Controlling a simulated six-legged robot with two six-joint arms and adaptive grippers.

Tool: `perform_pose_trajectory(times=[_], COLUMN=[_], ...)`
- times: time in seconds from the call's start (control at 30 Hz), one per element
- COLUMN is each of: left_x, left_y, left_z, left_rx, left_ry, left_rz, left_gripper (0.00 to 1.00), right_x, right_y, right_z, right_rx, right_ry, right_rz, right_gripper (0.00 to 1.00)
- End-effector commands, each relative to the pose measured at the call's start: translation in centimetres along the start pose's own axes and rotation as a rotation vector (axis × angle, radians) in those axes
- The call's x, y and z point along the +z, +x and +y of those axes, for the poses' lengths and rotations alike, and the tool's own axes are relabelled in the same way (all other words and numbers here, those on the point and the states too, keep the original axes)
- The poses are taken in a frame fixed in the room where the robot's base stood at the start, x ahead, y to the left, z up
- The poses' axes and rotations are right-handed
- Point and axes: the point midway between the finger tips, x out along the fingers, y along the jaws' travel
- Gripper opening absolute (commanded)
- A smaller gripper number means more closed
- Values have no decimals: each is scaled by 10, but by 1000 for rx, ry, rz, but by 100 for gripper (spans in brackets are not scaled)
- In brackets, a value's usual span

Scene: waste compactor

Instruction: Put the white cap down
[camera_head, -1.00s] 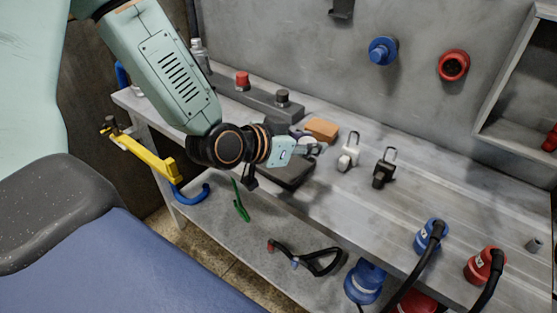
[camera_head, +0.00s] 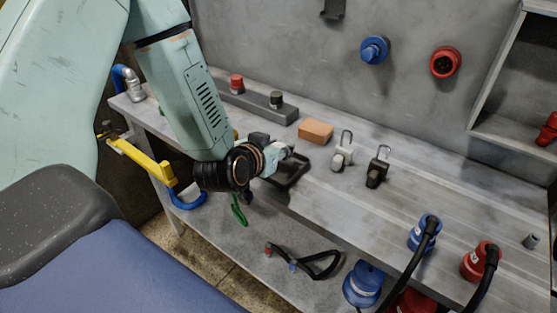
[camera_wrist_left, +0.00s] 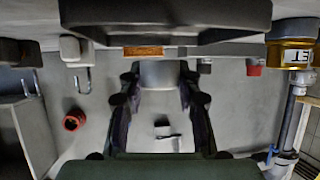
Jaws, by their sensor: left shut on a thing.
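In the head view the cap is too small and too covered by the gripper to make out clearly. I cannot tell whether it touches anything below. My right gripper is not in view.
An orange-brown block (camera_head: 316,131), a white padlock (camera_head: 342,154) and a black padlock (camera_head: 377,169) stand right of the gripper. A grey bar with a red knob (camera_head: 237,83) and a black knob (camera_head: 276,99) lies behind. The bench's middle right is clear.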

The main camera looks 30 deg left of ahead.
Motion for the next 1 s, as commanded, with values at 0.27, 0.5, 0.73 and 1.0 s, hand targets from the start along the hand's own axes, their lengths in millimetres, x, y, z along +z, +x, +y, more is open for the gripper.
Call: perform_pose_trajectory(times=[0.27,0.5,0.73,1.0], left_x=[30,30,32,33], left_y=[14,14,15,15], left_z=[0,0,0,0], left_rx=[1,1,1,1], left_ry=[2,1,0,1], left_rz=[-2,-2,-2,-4], left_gripper=[18,18,40,56], right_x=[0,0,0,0], right_y=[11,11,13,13], right_z=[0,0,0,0], right_rx=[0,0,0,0], right_ry=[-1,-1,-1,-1], right_rz=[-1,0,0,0], right_gripper=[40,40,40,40])
